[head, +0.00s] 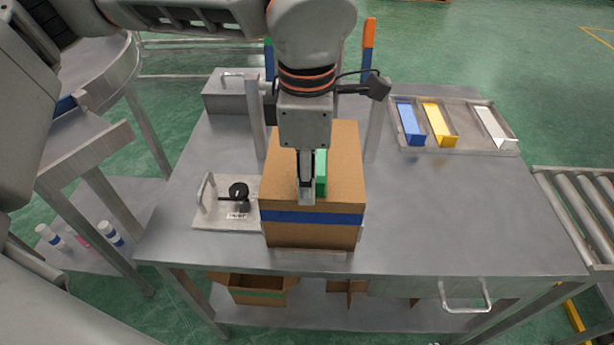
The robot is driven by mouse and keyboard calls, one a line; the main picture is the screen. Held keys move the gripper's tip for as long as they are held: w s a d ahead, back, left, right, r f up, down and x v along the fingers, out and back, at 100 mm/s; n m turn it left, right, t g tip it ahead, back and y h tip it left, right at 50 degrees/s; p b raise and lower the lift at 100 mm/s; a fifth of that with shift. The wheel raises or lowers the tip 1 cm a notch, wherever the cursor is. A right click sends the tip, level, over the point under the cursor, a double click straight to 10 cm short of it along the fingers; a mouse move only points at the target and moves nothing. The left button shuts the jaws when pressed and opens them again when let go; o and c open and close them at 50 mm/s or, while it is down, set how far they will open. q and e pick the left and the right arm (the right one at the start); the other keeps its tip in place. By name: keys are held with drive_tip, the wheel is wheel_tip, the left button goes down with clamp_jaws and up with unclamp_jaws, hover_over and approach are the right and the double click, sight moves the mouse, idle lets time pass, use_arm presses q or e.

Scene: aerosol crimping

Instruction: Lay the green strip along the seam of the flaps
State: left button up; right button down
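A brown cardboard box (345,185) stands closed on the grey metal table, with a blue band (335,218) across its front. A green strip (321,173) shows on the box top, running front to back near the middle. My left gripper (306,198) points down over the box top, just left of the green strip and close against it. Its fingers look close together, but whether they grip the strip is unclear. The gripper and arm hide part of the box top, and I cannot make out the flap seam. My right gripper is not in view.
A tray (455,150) at the right holds blue (410,122), yellow (438,123) and white (492,125) pieces. A plate with a handle and black part (238,190) lies left of the box. Upright posts (376,130) flank the box. The table's right front is clear.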

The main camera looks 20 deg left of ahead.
use_arm(q)
wheel_tip(320, 180, up, 12)
idle(0.6)
